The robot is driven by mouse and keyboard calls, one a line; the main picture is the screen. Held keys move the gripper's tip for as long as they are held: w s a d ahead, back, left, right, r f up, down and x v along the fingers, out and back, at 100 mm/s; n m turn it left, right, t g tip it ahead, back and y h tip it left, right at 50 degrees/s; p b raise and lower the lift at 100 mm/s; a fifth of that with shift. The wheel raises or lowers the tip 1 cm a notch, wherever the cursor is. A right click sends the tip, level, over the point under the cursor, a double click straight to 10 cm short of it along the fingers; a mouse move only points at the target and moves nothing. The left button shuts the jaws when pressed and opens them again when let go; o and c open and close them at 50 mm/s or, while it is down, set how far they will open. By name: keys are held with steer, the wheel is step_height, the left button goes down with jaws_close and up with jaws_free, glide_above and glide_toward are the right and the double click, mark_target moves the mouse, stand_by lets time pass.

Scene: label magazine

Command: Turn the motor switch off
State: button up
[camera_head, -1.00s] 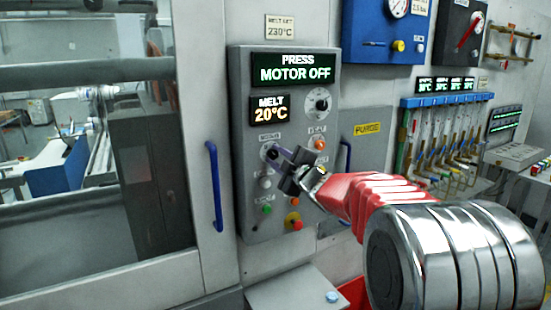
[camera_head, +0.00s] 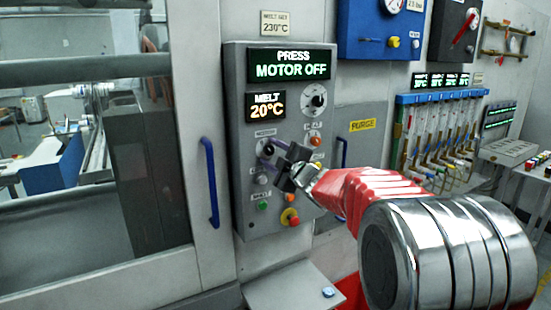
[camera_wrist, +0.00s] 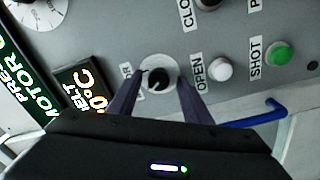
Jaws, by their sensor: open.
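The motor switch (camera_head: 267,149) is a black rotary knob on a pale round plate, on the left of the grey control panel (camera_head: 241,190). The wrist view shows the knob (camera_wrist: 158,79) with a white pointer line, and a partly hidden label beside it. My gripper (camera_head: 277,155) is open in front of the panel. In the wrist view its two dark fingers (camera_wrist: 158,90) stand on either side of the knob; I cannot tell whether they touch it. The panel display (camera_head: 291,65) reads "PRESS MOTOR OFF".
A second rotary dial (camera_head: 317,99) sits above right. White, green (camera_head: 263,205), orange and red (camera_head: 290,217) buttons lie close below and beside the knob. A blue door handle (camera_head: 210,182) stands left of the panel. A grey shelf (camera_head: 290,288) juts out below.

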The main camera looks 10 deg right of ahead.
steer(key=v, duration=1.3)
steer(key=shift+s, duration=0.35)
steer(key=shift+d+f, duration=0.1)
steer(key=s+d+f+m+g+h, duration=0.1)
steer(key=d+f+m+g+h, duration=0.2)
steer(key=d+f+m+h, duration=0.45)
steer(key=s+d+f+m+g+h, duration=0.2)
steer(key=s+d+f+m+g, duration=0.15)
steer(key=s+f, duration=0.4)
steer(key=s+a+m+g+y, duration=0.1)
steer(key=s+a, duration=0.4)
steer(key=s, duration=0.4)
steer(key=s+a+f+m+g+y, duration=0.1)
steer(key=s+a+m+g, duration=0.1)
steer(key=s+a, duration=0.3)
steer(key=s+a+f+m+g+y, duration=0.1)
steer(key=s+a, duration=0.4)
steer(key=s, duration=0.8)
steer(key=shift+f+m+g+y, duration=0.2)
steer(key=shift+m+g+y, duration=0.25)
steer(key=shift+m+g, duration=0.25)
